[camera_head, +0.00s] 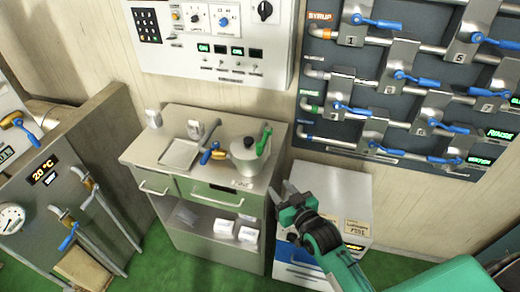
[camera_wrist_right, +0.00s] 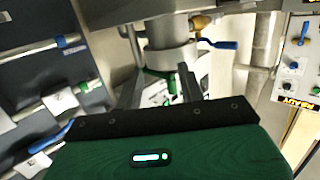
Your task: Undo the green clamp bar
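A pale metal kettle (camera_head: 248,160) with a black knob stands on the right part of the grey cabinet top in the head view. The green clamp bar (camera_head: 264,138) stands up at the kettle's right side. My right gripper (camera_head: 289,190) is below and right of the kettle, apart from it. In the right wrist view its two fingers are spread with nothing held between them. A green piece (camera_wrist_right: 157,74), seemingly the clamp bar, shows beyond and between those fingers, partly hidden. My left gripper is in neither view.
A brass valve with a blue handle (camera_head: 207,155) sits left of the kettle. A shallow tray (camera_head: 180,154) and small cups are further left. A white box unit (camera_head: 325,190) stands right of the cabinet (camera_head: 190,187). Valve pipes fill the dark wall panel (camera_head: 345,65).

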